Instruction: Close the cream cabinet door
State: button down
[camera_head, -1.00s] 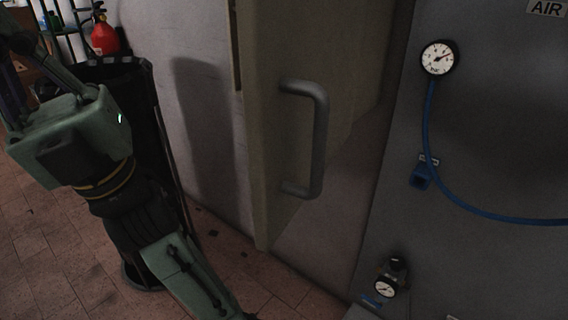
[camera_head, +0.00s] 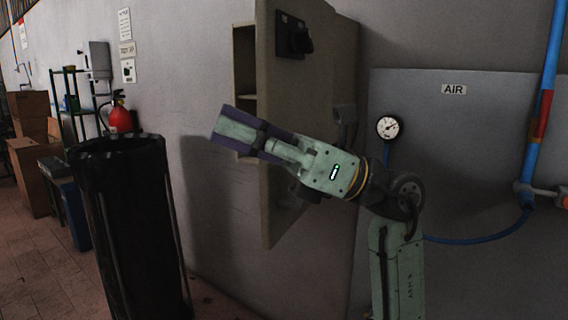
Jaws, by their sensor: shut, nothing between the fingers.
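The cream cabinet door (camera_head: 325,50) stands open, swung out from the wall cabinet (camera_head: 245,58), whose shelved inside shows in a narrow strip at its left. A dark latch box (camera_head: 292,36) is on the door's upper part. My arm crosses in front of the door from the lower right. The grey handle (camera_head: 345,115) is mostly hidden behind it; only its top shows. My gripper (camera_head: 222,124) points left, shut and empty, its tip overlapping the cabinet opening in the picture. Whether it touches the door or cabinet cannot be told.
A black bin (camera_head: 135,230) stands at the left near the wall. A red fire extinguisher (camera_head: 120,117) and a green rack (camera_head: 72,100) are behind it. A grey panel (camera_head: 460,150) with a gauge (camera_head: 388,127) and blue hose is at the right.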

jog(key=w+d+f+m+t+h, duration=0.2)
jog(key=d+f+m+t+h, duration=0.1)
jog(key=d+t, duration=0.5)
jog(key=w+d+f+m+t+h, duration=0.25)
jog(key=d+m+t, duration=0.2)
jog(key=d, duration=0.55)
jog(key=p+x, duration=0.3)
jog(key=x, duration=1)
jog(key=shift+w+n+t, duration=0.25)
jog(key=shift+n+t, duration=0.1)
jog(key=shift+a+h, duration=0.2)
jog(key=shift+h, duration=0.05)
